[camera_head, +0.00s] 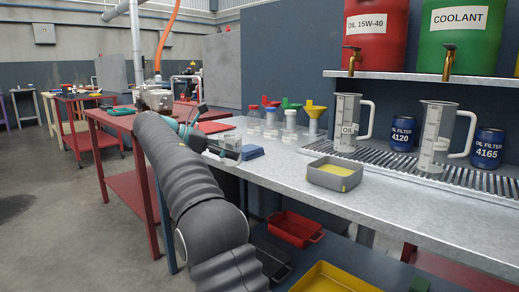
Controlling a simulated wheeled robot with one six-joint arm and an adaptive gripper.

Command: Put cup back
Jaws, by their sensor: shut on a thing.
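The left jug (346,112) bears the label OIL; the right jug (434,138) has a label turned sideways. I cannot tell which vessel is the task's cup. My gripper (208,134) is beyond the end of my dark sleeved arm, over the left end of the grey bench. It is small and partly hidden. It is shut on a small greyish thing (229,147) that I cannot clearly make out.
A red OIL drum (374,50) and green COOLANT drum (456,45) stand above.

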